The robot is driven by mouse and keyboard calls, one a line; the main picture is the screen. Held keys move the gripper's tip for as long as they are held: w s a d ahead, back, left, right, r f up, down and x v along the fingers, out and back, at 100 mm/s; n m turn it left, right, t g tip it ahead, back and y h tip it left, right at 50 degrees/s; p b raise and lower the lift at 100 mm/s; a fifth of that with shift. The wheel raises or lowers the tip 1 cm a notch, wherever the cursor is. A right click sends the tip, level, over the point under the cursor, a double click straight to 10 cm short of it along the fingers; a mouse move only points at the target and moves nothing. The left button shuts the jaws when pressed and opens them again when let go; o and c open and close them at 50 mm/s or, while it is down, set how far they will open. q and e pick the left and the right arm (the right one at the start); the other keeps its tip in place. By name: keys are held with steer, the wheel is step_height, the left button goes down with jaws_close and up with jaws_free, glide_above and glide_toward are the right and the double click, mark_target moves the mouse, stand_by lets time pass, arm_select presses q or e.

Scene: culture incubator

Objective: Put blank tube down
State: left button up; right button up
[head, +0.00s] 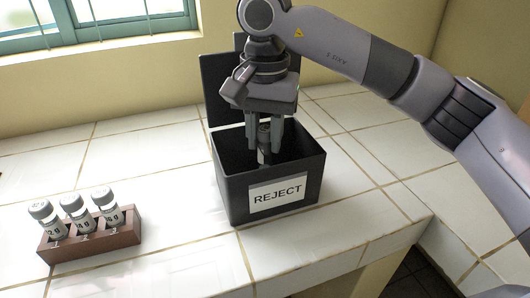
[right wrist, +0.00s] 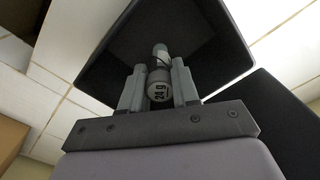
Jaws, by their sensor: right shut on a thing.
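My right gripper (head: 264,142) points down into the open black box marked REJECT (head: 222,180). It is shut on a tube (head: 264,151) with a grey cap, held upright between the fingers inside the box opening. In the right wrist view the tube's cap (right wrist: 159,88) reads "24 g" and sits between the two fingers (right wrist: 158,82), with the box's dark inside (right wrist: 205,60) beyond. Whether the tube's lower end touches the box floor is hidden. My left gripper is not in view.
A brown wooden rack (head: 92,241) at the lower left holds three capped tubes (head: 76,213) with labels too small to read surely. The box's raised lid (head: 217,90) stands behind it near the wall. White tiled counter is clear between rack and box; its front edge is close.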

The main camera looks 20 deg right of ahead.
mark_target(265, 153)
steer(key=shift+f, duration=1.85)
steer(key=shift+f, duration=0.15)
steer(key=o, duration=1)
step_height(265, 153, up, 12)
steer(key=shift+r+p, duration=0.2)
steer(key=shift+p, duration=0.4)
